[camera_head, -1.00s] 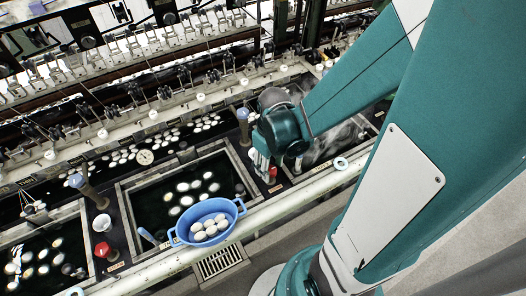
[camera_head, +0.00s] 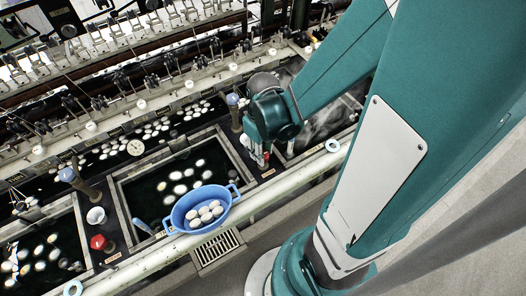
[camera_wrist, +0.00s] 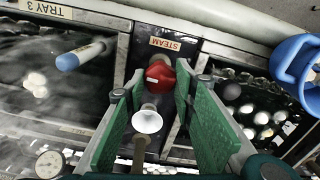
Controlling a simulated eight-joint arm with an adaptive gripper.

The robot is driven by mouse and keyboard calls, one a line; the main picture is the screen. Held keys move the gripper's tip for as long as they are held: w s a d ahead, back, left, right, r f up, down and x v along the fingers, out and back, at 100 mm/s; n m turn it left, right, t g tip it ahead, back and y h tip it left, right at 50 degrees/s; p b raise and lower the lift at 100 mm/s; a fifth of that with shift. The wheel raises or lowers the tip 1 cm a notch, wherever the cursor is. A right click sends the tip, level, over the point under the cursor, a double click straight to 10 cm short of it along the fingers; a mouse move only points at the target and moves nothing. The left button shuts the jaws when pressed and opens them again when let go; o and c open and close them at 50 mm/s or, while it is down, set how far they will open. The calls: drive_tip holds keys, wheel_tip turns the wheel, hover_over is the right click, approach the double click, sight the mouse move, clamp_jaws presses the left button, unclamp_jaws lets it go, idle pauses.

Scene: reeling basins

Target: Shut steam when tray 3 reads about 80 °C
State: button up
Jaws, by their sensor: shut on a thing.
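The red steam knob (camera_wrist: 160,75) sits below the STEAM label (camera_wrist: 173,43) in the wrist view. My gripper (camera_wrist: 157,82) has its green fingers on either side of the knob and is shut on it. In the head view my gripper (camera_head: 262,158) is at the right corner of the middle basin, and covers most of the knob. Tray 3 (camera_wrist: 117,75), labelled at top left of the wrist view, holds misty water with a few white cocoons. A round dial (camera_wrist: 48,163) stands at its edge; its reading is too small to tell.
A white funnel-like cup (camera_wrist: 148,118) is between my fingers, beyond the knob. A blue bowl of cocoons (camera_head: 168,226) sits on the front rail. Another red knob (camera_head: 98,242) is at left.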

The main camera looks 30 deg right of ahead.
drive_tip(key=m+b, duration=0.1)
drive_tip(key=m, duration=0.3)
drive_tip(key=shift+m+b, duration=0.65)
drive_tip(key=shift+m, duration=1.75)
drive_tip(key=o, duration=0.9)
drive_tip(key=shift+r, duration=0.15)
drive_tip(key=shift+r, duration=5.9)
